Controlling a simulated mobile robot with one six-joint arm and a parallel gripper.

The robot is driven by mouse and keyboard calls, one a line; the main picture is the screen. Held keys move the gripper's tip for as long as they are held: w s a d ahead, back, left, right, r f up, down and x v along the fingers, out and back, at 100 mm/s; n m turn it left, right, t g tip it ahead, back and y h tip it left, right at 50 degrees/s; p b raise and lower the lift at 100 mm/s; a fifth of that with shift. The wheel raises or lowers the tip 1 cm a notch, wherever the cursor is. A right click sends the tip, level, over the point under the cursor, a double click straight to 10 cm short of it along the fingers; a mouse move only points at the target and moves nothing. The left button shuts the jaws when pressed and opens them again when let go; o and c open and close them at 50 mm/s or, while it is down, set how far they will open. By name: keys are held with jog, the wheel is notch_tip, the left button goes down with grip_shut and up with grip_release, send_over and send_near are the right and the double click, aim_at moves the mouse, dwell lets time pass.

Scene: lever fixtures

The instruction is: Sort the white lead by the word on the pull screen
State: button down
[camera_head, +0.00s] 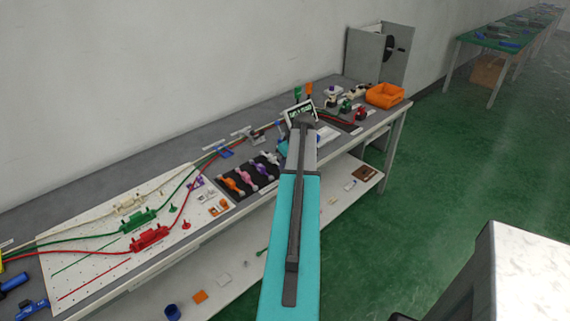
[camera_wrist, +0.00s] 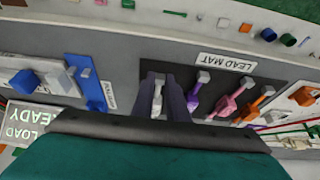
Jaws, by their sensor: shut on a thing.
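The white lead (camera_wrist: 158,98) stands at the end of the dark lead mat, beside the purple lead (camera_wrist: 193,98). My gripper (camera_wrist: 160,84) is shut on the white lead, with a dark finger on each side of it. The white lead's end also shows in the head view (camera_head: 272,157), beside my arm; my fingertips are hidden there. A screen (camera_wrist: 30,124) at the lower left of the wrist view reads "LOAD READY". It also shows in the head view (camera_head: 299,112), partly behind my arm, its words too small to read.
Pink (camera_wrist: 230,104) and orange leads (camera_wrist: 255,103) lie farther along the mat. A blue fixture (camera_wrist: 86,84) stands left of my gripper. An orange bin (camera_head: 385,95) is at the bench's far end. A pegboard (camera_head: 75,240) with coloured cables covers the near left.

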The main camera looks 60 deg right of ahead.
jog(key=shift+f, duration=0.25)
jog(key=c, duration=1.7)
grip_release()
jog(key=shift+o, duration=0.6)
jog(key=o, duration=0.4)
jog(key=shift+r, duration=0.1)
notch_tip(320, 180, up, 7)
jog(key=p, duration=0.3)
